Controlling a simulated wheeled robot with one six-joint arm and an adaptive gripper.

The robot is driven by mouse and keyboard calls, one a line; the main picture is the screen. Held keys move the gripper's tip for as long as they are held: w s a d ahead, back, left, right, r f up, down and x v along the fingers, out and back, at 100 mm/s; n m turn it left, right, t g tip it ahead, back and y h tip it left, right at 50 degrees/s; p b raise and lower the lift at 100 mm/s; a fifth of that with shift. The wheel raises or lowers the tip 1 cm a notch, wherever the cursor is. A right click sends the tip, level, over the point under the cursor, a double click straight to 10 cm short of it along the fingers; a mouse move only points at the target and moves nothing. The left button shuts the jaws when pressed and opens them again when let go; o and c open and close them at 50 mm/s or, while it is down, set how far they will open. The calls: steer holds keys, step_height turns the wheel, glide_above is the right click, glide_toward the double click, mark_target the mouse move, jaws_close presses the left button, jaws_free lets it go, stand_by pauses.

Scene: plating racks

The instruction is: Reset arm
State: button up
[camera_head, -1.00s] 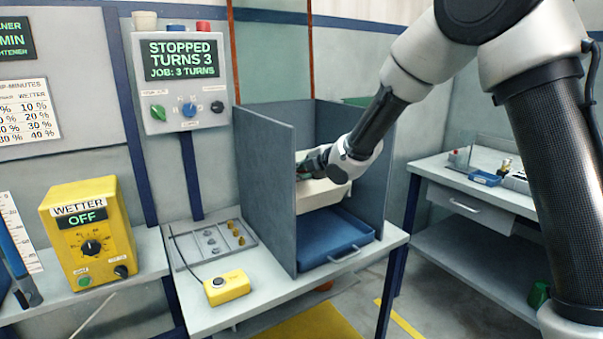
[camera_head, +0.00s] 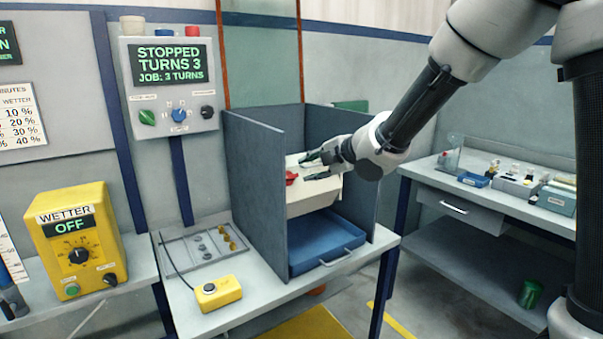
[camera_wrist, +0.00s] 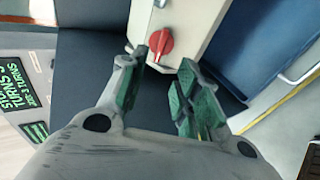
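My gripper (camera_head: 318,166) is in front of a cream box (camera_head: 312,200) inside the grey-walled booth in the head view. In the wrist view my gripper (camera_wrist: 165,82) has its green-padded fingers spread apart with nothing between them. A red knob (camera_wrist: 160,46) on the cream box lies just beyond the fingertips, apart from them. The red knob also shows in the head view (camera_head: 291,177), to the left of the fingers.
A blue tray (camera_head: 322,245) lies under the cream box. The booth's grey side wall (camera_head: 283,200) stands left of my gripper. A control panel (camera_head: 170,85) reads "STOPPED TURNS 3". A yellow wetter box (camera_head: 78,240) stands left. A side bench (camera_head: 480,195) holds small items at right.

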steer(key=shift+v, duration=0.95)
